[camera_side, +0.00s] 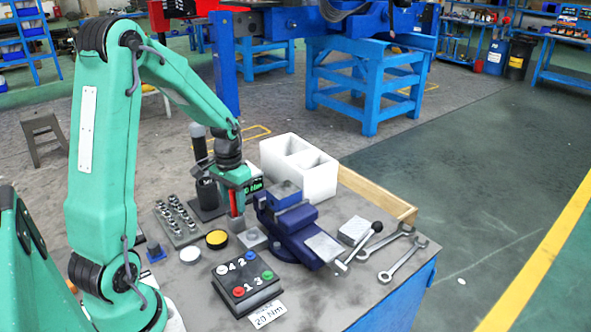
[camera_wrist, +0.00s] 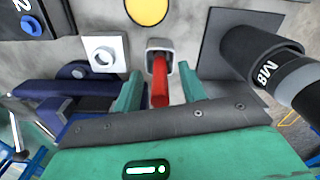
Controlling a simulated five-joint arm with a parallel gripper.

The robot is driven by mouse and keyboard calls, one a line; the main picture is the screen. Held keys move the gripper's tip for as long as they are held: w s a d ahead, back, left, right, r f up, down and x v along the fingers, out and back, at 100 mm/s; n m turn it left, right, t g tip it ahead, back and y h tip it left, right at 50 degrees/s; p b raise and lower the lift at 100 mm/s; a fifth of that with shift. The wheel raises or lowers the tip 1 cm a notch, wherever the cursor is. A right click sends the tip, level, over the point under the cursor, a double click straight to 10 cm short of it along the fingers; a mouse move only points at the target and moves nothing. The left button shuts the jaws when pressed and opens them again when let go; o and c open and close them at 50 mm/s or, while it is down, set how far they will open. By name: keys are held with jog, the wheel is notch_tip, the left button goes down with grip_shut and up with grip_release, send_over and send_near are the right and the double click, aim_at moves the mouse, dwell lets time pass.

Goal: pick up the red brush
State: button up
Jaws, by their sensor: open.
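The red brush (camera_side: 236,205) stands upright on the bench, left of the blue vise. In the wrist view the red brush (camera_wrist: 160,82) shows its red handle pointing up towards the camera, with its lower end in or against a small grey square holder (camera_wrist: 159,45). My gripper (camera_side: 236,193) is over the brush with its green fingers pointing down. In the wrist view my gripper (camera_wrist: 161,90) is open, one finger on each side of the red handle, with visible gaps on both sides. The lower end of the brush is partly hidden.
The blue vise (camera_side: 297,232) stands close on the right, and a white divided box (camera_side: 318,178) behind it. A black M8 cylinder (camera_wrist: 262,58) stands close by. A socket rack (camera_side: 178,222), yellow-topped disc (camera_side: 217,239), button box (camera_side: 246,286) and wrenches (camera_side: 402,260) also crowd the bench.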

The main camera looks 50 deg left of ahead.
jog(key=shift+c, duration=0.2)
dwell(0.3)
grip_shut()
jog(key=shift+r, duration=0.85)
notch_tip(320, 180, up, 2)
jog(key=shift+r, duration=0.2)
jog(key=d+r, duration=0.7)
jog(key=d, duration=0.4)
jog(key=shift+d, duration=0.35)
jog(key=shift+f, duration=0.1)
